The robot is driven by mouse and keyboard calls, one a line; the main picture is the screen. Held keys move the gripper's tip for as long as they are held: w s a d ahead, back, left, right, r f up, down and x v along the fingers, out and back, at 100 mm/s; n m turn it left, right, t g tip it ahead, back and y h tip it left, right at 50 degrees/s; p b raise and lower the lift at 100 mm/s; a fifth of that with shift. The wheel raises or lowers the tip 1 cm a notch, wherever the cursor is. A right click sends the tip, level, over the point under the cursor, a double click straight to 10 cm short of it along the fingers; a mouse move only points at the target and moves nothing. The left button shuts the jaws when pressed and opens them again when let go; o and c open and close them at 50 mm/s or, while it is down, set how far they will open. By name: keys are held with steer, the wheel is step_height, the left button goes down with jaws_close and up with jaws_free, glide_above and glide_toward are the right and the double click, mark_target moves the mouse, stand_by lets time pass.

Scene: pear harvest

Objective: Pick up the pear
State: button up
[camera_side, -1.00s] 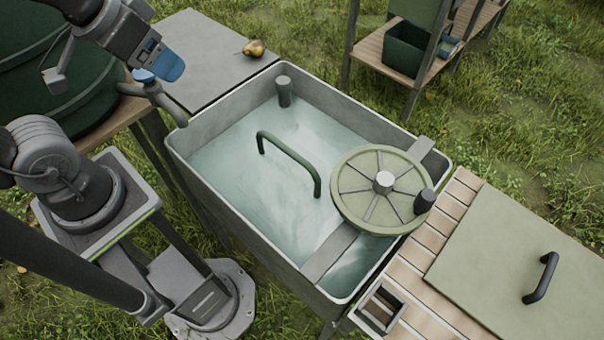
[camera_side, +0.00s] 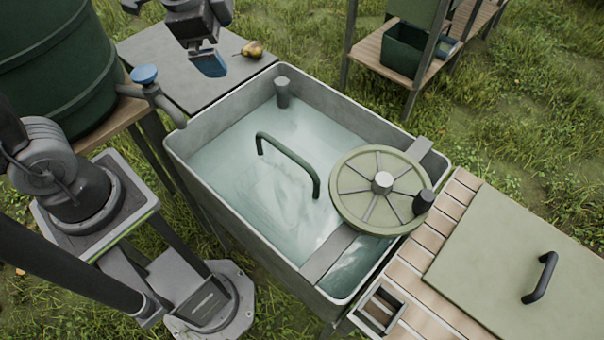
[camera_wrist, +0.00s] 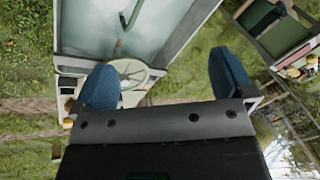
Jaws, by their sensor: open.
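The pear (camera_side: 253,49) is yellow-brown and lies on the grey table top at the back, near its far right edge. My gripper (camera_side: 208,64) hangs above that table, to the left of the pear and apart from it. Its blue fingers show in the side view. In the wrist view my gripper (camera_wrist: 165,85) has its two blue fingers spread wide, with nothing between them. The pear cannot be made out in the wrist view.
The grey table (camera_side: 150,55) adjoins a water-filled basin (camera_side: 180,150) with a green handle (camera_side: 290,160) and a spoked wheel (camera_side: 360,200). A tap with a blue knob (camera_side: 145,75) stands by the green barrel (camera_side: 60,60). A shelf with a green bin (camera_side: 405,50) is at the back right.

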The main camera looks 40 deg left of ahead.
steer(key=w+d+f+m+g, duration=0.2)
steer(key=w+d+f+m, duration=0.1)
steer(key=w+f+m, duration=0.45)
steer(key=m+y, duration=0.1)
steer(key=m, duration=0.7)
glide_above(305, 172)
steer(key=s+d+x, duration=0.1)
steer(key=x, duration=0.8)
steer(key=f+m, duration=0.3)
steer(key=f, duration=0.5)
steer(key=f+m+g+y, duration=0.1)
steer(key=f+m, duration=0.3)
steer(key=f, duration=0.4)
steer(key=f+m, duration=0.4)
steer(key=f, duration=0.5)
steer(key=shift+w+d+g+y, duration=0.35)
steer(key=shift+d+g+y, duration=0.05)
steer(key=shift+s+d+x, duration=0.1)
steer(key=shift+x, duration=1.4)
steer(key=shift+s+d+x, duration=0.1)
steer(key=shift+x, duration=1.4)
steer(key=shift+f, duration=0.1)
steer(key=c, duration=1.2)
steer(key=shift+o, duration=0.2)
